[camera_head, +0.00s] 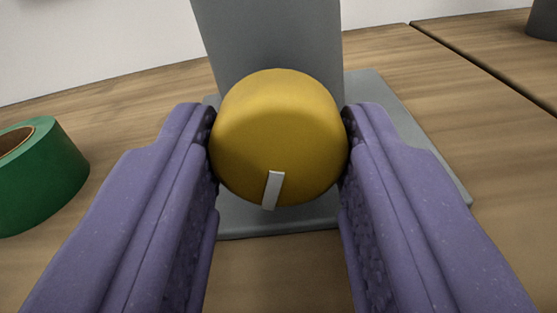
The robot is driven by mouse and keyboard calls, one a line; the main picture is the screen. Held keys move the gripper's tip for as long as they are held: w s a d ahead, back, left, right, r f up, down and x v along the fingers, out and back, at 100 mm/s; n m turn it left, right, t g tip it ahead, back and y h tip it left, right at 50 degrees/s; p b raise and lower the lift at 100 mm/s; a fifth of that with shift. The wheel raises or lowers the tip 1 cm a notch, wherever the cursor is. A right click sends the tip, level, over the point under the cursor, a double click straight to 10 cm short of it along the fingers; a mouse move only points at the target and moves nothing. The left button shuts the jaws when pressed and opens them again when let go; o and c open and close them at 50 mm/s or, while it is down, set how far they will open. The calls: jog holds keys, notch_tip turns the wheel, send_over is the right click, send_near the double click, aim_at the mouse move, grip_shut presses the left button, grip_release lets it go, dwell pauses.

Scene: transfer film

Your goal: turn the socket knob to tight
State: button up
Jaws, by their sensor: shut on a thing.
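The socket knob (279,125) is round and yellow, in the middle of the view, in front of a grey upright plate (268,35). A white mark (273,190) on the knob is near its bottom edge, a little left of the knob's centre and slightly tilted. My gripper (279,140) has purple fingers with dark pads, one at each side of the knob, touching it. It is shut on the knob. The knob hides its own mount and any tight marking behind it.
The upright stands on a flat grey base (405,140) on a wooden table (480,100). A green roll of tape (62,175) lies at the left. A dark object (543,22) stands at the far top right. A dark seam crosses the table at the right.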

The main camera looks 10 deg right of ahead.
jog(key=shift+m+b, duration=1.3)
jog(key=shift+m, duration=0.9)
jog(key=o, duration=1.1)
jog(key=shift+a, duration=0.1)
jog(key=shift+c, duration=0.2)
